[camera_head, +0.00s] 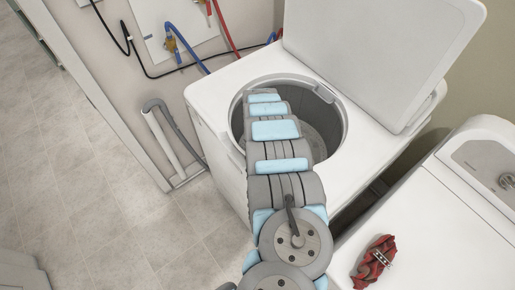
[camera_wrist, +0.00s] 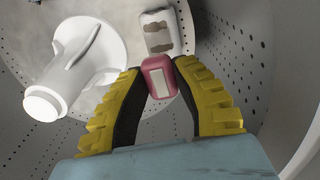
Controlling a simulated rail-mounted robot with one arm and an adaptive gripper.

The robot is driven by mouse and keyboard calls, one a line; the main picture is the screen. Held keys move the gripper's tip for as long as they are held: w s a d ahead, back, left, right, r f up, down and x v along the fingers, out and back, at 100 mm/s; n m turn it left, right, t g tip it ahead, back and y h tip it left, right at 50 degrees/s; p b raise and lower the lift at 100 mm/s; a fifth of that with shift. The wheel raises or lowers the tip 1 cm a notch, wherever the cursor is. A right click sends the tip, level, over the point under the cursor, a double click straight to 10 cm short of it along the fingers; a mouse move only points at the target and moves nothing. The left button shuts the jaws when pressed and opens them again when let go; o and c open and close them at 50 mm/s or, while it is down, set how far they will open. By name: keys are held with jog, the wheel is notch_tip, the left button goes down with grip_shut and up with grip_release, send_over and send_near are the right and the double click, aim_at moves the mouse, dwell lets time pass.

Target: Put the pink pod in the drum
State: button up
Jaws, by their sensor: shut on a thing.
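The pink pod (camera_wrist: 159,77) is between the fingertips of my gripper (camera_wrist: 158,82) in the wrist view. The yellow-and-black fingers are shut on it. The drum wall (camera_wrist: 235,60), grey with rows of holes, surrounds the gripper in the wrist view. A white agitator (camera_wrist: 62,85) stands at the left on the drum's floor. In the head view my arm reaches down into the drum (camera_head: 325,125) of the open top-loading washer (camera_head: 225,90). The gripper and the pod are hidden in the head view.
A white item with brown patches (camera_wrist: 157,32) lies on the drum floor just beyond the pod. The washer's lid (camera_head: 385,50) stands open. A second white machine (camera_head: 440,240) at the right carries a crumpled red cloth-like item (camera_head: 372,262). Hoses run along the wall.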

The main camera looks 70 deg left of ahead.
notch_tip(320, 180, down, 7)
jog(key=b, duration=0.4)
jog(key=shift+r, duration=0.1)
jog(key=o, duration=0.9)
notch_tip(320, 180, up, 12)
jog(key=p, duration=0.9)
jog(key=shift+r+p, duration=0.15)
jog(key=shift+p, duration=0.15)
